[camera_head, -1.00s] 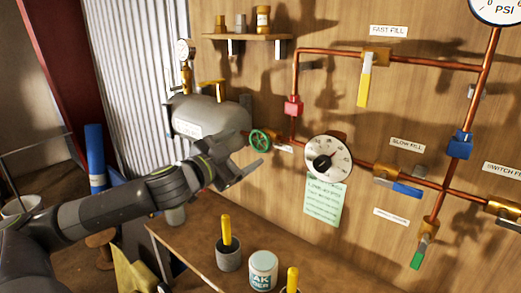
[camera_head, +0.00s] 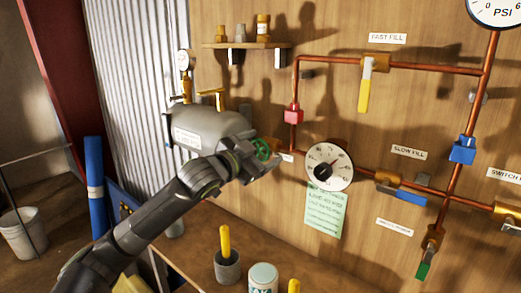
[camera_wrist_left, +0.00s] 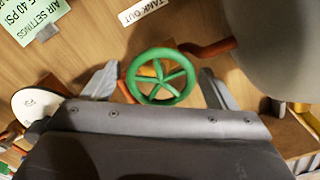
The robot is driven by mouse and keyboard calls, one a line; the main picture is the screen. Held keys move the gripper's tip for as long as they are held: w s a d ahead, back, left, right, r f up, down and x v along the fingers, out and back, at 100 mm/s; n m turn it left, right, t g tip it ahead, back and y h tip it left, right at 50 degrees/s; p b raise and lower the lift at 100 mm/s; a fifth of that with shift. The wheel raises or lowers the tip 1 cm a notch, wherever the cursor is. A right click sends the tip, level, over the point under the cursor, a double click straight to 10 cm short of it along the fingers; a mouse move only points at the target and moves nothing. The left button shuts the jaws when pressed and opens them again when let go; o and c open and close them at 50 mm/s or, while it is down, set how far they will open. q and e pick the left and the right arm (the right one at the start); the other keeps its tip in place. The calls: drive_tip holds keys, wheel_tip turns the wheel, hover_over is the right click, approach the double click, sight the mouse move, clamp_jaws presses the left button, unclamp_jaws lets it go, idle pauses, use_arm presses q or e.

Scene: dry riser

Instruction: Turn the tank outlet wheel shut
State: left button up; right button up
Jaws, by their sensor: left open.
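The green spoked tank outlet wheel (camera_head: 262,148) sits on the copper pipe beside the grey tank (camera_head: 205,128), partly hidden by my left gripper (camera_head: 257,157) in the head view. In the left wrist view the whole wheel (camera_wrist_left: 160,76) shows, with a TANK OUT label (camera_wrist_left: 146,12) above it. The open fingers of my left gripper (camera_wrist_left: 158,72) stand on either side of the wheel, with a gap visible at each side. I cannot tell how deep they reach. My right gripper is not in view.
A round dial gauge (camera_head: 329,165) is close right of the wheel, with a green paper note (camera_head: 325,208) below. The red pipe fitting (camera_head: 292,113) is above right. On the bench below stand a grey cup (camera_head: 227,266) and a white tub (camera_head: 263,278).

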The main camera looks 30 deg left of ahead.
use_arm(q)
drive_tip(key=c, duration=1)
drive_tip(key=shift+o, duration=0.2)
